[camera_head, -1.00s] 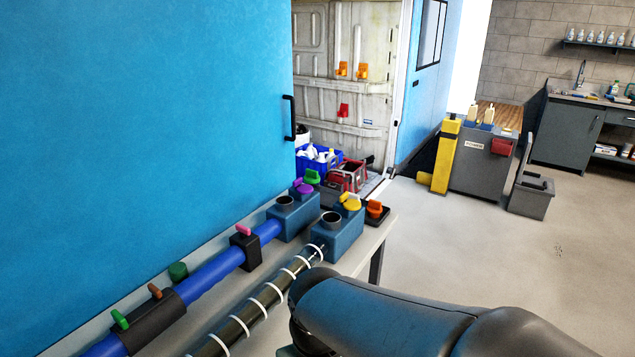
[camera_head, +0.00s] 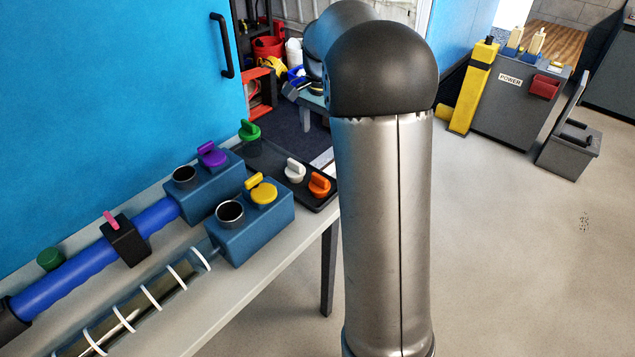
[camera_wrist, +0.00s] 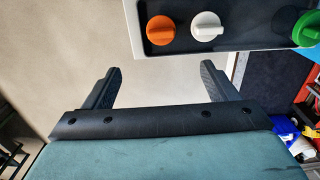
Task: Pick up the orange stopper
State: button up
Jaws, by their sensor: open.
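The orange stopper (camera_head: 319,184) sits in the dark tray (camera_head: 262,157) at the right end of the bench, beside a white stopper (camera_head: 295,170). In the wrist view the orange stopper (camera_wrist: 160,30) is at the top, at the left end of the tray (camera_wrist: 178,49). My gripper (camera_wrist: 160,82) is open and empty over bare floor in that view, its fingers pointing toward the tray edge and apart from the stopper. In the head view my gripper is hidden behind my arm.
A green stopper (camera_head: 249,130) is at the tray's far end. Purple (camera_head: 211,154) and yellow (camera_head: 262,190) stoppers sit on blue blocks with pipes left of the tray. A grey POWER cabinet (camera_head: 511,97) stands at right.

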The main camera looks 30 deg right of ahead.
send_over(319, 176)
jog(key=f, duration=1)
jog(key=shift+s+p, duration=0.25)
jog(key=shift+p, duration=0.1)
jog(key=shift+w+f+p, duration=0.15)
jog(key=shift+f+p, duration=0.4)
jog(key=shift+f, duration=2.4)
jog(key=c, duration=1.1)
